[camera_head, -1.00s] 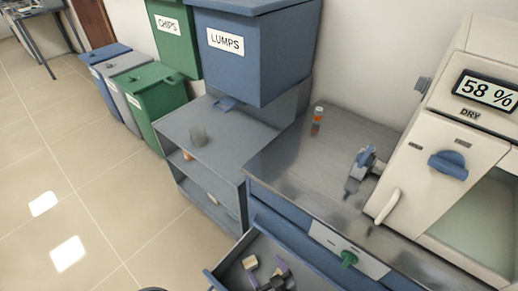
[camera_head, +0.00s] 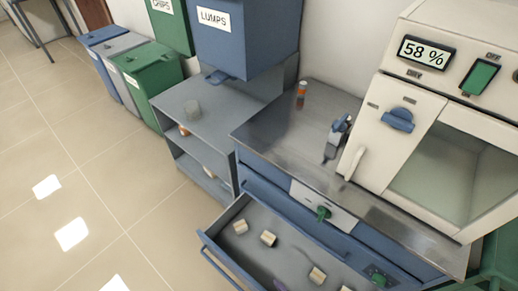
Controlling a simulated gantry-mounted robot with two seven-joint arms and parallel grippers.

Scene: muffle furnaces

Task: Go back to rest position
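Neither of my grippers shows in the head view now. The open drawer (camera_head: 222,252) of the blue cabinet is pulled out below the metal worktop (camera_head: 270,128). Several small beige blocks (camera_head: 268,239) lie apart in the drawer. A small purple thing (camera_head: 283,286) is cut off by the bottom edge, and I cannot tell what it is. The cream furnace (camera_head: 388,150) stands on the worktop at the right, its display reading 58 %.
A blue-grey device (camera_head: 339,131) and an orange-labelled bottle (camera_head: 301,95) stand on the worktop. A grey shelf unit (camera_head: 215,122), the blue LUMPS bin (camera_head: 243,45) and lidded floor bins (camera_head: 150,85) are to the left. The tiled floor (camera_head: 85,190) at left is clear.

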